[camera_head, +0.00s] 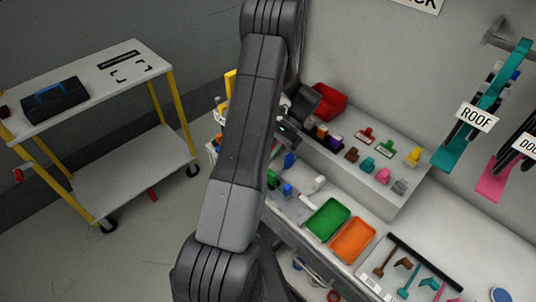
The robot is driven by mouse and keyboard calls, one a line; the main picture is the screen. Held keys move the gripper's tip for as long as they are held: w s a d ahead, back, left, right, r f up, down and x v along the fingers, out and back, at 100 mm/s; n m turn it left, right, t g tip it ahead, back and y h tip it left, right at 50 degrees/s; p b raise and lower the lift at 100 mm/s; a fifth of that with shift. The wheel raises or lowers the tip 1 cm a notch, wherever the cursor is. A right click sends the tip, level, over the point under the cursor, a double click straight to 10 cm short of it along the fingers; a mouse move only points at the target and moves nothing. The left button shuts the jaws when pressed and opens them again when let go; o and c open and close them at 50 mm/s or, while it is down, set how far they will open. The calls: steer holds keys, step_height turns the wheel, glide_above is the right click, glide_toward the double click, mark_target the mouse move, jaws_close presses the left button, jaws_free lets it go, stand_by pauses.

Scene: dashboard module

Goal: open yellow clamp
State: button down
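A small yellow piece (414,156) stands at the right end of the raised shelf, in a row with brown, teal, pink and grey pieces. A taller yellow thing (230,83) shows at the left edge of my arm, mostly hidden behind it. I cannot tell from this view which of them, if either, is the yellow clamp, or whether a clamp is open. My gripper (285,140) is a dark shape just right of my arm, over the left part of the bench. Its fingers are largely hidden, and no held thing can be made out.
Green (328,218) and orange (352,240) trays lie at the bench front. A red bin (329,100) stands at the back. Labelled teal and pink tools hang on the right wall. A yellow-legged cart (105,82) stands left, with clear floor between it and the bench.

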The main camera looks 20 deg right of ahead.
steer(key=c, duration=1.6)
jaws_free()
steer(key=shift+c, duration=0.2)
steer(key=v, duration=1.4)
steer(key=shift+p, duration=0.35)
steer(key=shift+f, duration=0.1)
